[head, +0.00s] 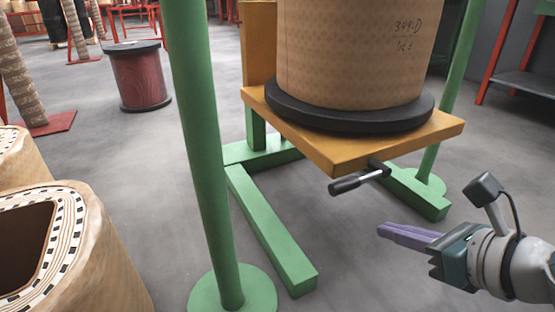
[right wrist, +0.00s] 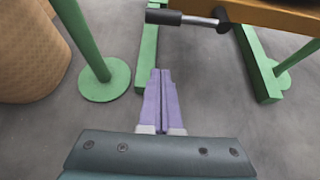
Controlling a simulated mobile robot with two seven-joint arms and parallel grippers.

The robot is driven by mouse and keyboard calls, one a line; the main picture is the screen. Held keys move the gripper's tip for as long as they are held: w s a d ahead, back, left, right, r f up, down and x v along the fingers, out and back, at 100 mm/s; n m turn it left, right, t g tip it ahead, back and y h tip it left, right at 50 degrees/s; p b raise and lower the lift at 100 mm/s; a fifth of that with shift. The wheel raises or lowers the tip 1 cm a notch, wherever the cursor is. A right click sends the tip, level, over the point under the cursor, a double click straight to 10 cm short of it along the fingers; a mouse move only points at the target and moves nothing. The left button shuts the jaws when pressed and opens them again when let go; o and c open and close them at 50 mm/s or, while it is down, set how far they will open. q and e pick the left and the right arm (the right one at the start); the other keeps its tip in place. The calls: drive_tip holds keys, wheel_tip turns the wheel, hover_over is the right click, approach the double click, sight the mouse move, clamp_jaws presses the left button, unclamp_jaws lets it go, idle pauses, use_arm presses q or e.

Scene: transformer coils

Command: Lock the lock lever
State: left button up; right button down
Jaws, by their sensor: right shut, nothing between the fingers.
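The lock lever (head: 358,181) is a black-handled crank with a short metal arm, under the front edge of the orange platform (head: 340,155). Its handle points left and slightly down in the head view. It also shows at the top of the right wrist view (right wrist: 188,18). My right gripper (head: 382,230) has purple fingers and is shut with nothing between them. It is below and to the right of the lever in the head view, apart from it. In the right wrist view its fingertips (right wrist: 161,72) point toward the area below the lever. My left gripper is not in view.
A large tan coil (head: 350,50) on a black disc stands on the platform. A green post (head: 205,150) with a round base stands left of the lever. Green stand legs (head: 270,230) lie on the floor. Tan coils (head: 100,260) stand at the left. Grey floor is clear between.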

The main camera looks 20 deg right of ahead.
sight(355, 177)
drive_tip(key=d+b+x, duration=0.1)
drive_tip(key=b+x, duration=0.6)
drive_tip(key=x, duration=0.3)
drive_tip(key=shift+w+a+r+p, duration=0.15)
drive_tip(key=shift+r+p, duration=0.1)
drive_tip(key=shift+r, duration=0.4)
drive_tip(key=shift+w+a+r+p, duration=0.1)
drive_tip(key=shift+a+r+p, duration=0.15)
drive_tip(key=shift+r, duration=0.45)
drive_tip(key=shift+w+a+r+p, duration=0.1)
drive_tip(key=shift+r+p, duration=0.15)
drive_tip(key=shift+r, duration=0.4)
drive_tip(key=shift+a, duration=0.1)
drive_tip(key=shift+a, duration=0.1)
